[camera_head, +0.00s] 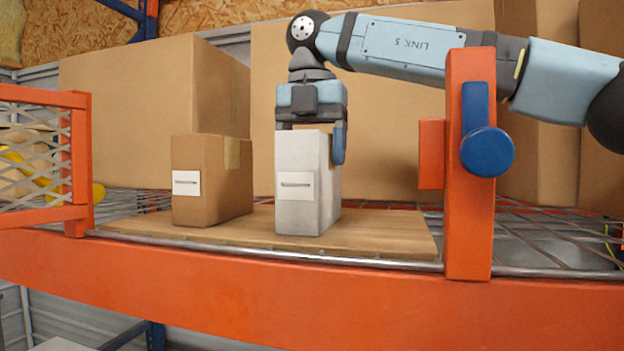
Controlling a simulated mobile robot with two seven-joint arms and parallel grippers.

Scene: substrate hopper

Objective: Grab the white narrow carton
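The white narrow carton (296,190) stands upright on a wooden board (385,235) on the shelf, with a white label on its front face. My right gripper (312,135) comes down over the carton's top from above. One blue finger shows at the carton's upper right side; the other finger is mostly hidden. I cannot tell whether the fingers press on the carton. My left gripper is not in view.
A brown carton (205,185) stands on the board just left of the white one. Large boxes (150,110) fill the back. An orange post (468,220) with a blue knob (487,151) is at the right, a mesh guard (40,160) at the left, an orange beam (300,290) in front.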

